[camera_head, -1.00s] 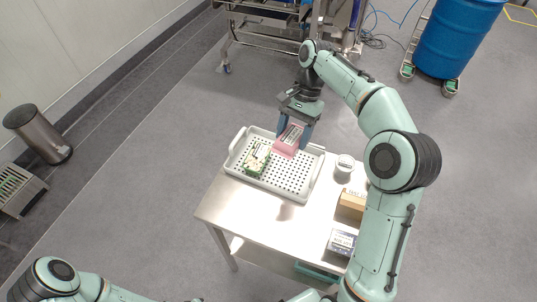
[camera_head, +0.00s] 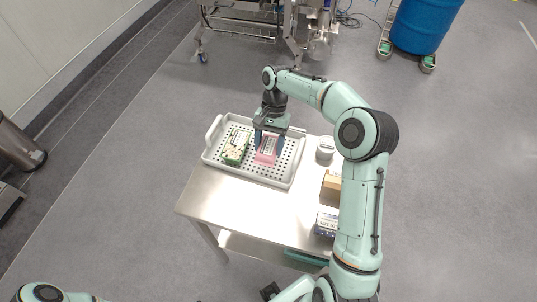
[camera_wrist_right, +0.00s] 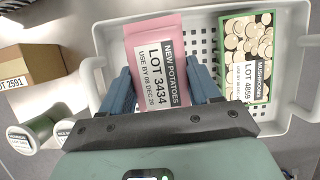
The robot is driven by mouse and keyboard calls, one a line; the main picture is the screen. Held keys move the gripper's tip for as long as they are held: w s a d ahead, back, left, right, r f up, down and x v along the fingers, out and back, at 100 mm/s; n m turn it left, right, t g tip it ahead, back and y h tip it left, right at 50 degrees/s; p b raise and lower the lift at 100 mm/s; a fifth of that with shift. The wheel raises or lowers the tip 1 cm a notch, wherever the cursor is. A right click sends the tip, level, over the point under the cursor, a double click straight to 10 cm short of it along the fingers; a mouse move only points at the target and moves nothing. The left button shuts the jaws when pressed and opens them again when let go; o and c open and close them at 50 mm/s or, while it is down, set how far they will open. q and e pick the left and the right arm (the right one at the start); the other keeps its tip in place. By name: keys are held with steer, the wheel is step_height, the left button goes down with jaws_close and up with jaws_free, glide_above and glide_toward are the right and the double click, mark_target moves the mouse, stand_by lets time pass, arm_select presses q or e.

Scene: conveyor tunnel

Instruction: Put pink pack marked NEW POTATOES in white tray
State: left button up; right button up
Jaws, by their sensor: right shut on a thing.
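The pink pack marked NEW POTATOES (camera_wrist_right: 158,62) is between the fingers of my right gripper (camera_wrist_right: 160,88), which is shut on it. In the head view the pink pack (camera_head: 266,150) is inside the white tray (camera_head: 284,181), right of the mushrooms pack; whether it touches the tray floor I cannot tell. My right gripper (camera_head: 269,136) reaches down over the tray's far right part. The perforated tray also shows in the right wrist view (camera_wrist_right: 289,114). My left gripper is not in view; only a bit of my left arm shows at the bottom left.
A green mushrooms pack (camera_head: 236,146) lies in the tray's left half. On the steel table (camera_head: 230,205), a white-lidded tub (camera_head: 325,147), a brown box (camera_head: 331,185) and a blue-and-white box (camera_head: 326,222) stand along the right side. The table's front left is clear.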

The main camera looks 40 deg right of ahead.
mark_target(269, 154)
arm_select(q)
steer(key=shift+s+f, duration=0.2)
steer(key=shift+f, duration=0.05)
arm_select(e)
steer(key=shift+f, duration=2.45)
steer(key=shift+f, duration=0.2)
steer(key=o, duration=1.5)
steer(key=shift+r, duration=0.15)
steer(key=p+v, duration=0.2)
steer(key=v, duration=1)
steer(key=shift+a, duration=0.1)
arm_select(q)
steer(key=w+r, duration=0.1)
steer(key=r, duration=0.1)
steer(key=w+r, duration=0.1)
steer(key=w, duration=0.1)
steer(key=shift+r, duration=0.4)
